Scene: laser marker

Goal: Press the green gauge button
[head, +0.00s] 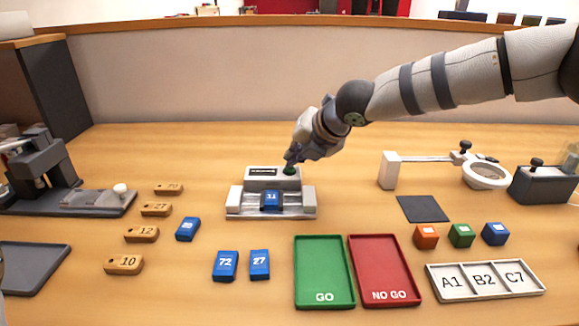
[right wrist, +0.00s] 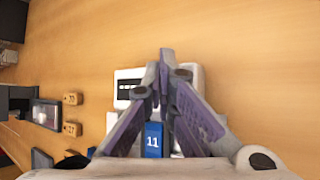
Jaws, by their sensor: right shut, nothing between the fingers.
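The grey and white gauge (head: 237,203) stands at the back middle of the table, with a small dark display on its raised rear part. A blue block marked 11 (head: 270,201) sits on it and also shows in the right wrist view (right wrist: 153,140). The green button (head: 289,170) is at the right end of the raised part. My right gripper (head: 291,158) is shut and empty, pointing down with its fingertips right at the button; I cannot tell whether they touch. In the right wrist view its fingers (right wrist: 166,58) hide the button. My left gripper is not in view.
A green GO tray (head: 323,275) and a red NO GO tray (head: 384,275) lie in front. Blue blocks marked 72 (head: 225,266) and 27 (head: 259,265) lie left of them. A magnifier (head: 487,174) stands right; a grey machine (head: 45,165) stands left.

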